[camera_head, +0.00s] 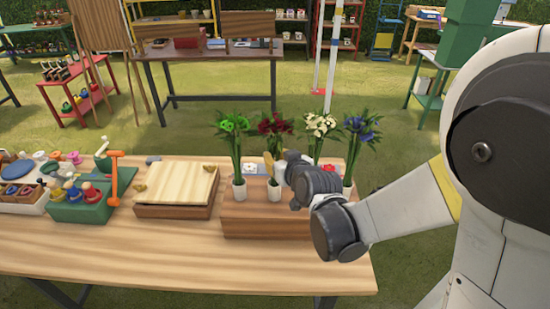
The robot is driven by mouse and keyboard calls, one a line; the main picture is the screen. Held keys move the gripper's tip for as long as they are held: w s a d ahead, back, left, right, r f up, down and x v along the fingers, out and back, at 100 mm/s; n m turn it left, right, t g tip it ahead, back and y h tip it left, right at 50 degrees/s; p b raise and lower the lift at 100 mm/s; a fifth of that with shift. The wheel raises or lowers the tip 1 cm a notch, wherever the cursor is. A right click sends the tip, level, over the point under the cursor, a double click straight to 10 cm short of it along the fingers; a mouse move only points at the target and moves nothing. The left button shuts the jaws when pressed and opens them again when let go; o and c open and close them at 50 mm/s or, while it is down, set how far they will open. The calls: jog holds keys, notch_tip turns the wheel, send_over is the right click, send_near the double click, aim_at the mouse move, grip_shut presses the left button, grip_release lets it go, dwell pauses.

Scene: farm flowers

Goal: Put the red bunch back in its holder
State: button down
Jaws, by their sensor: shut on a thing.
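The red bunch (274,126), dark red flowers with green leaves, stands upright above the wooden flower block (244,222) on the table. My gripper (272,163) comes in from the right at its stems and is shut on it. A white cup (273,194) on the block is just below the gripper. The lower stem ends are hidden by the gripper, so I cannot tell whether they are inside the cup.
The green bunch (234,126) stands in a white cup (239,190) to the left. The white bunch (320,126) and blue bunch (361,128) stand close on the right, partly behind my arm. A wooden box (176,188) and a green caddy (80,209) are further left. The table front is clear.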

jog(key=shift+r, duration=0.15)
jog(key=c, duration=1.4)
grip_release()
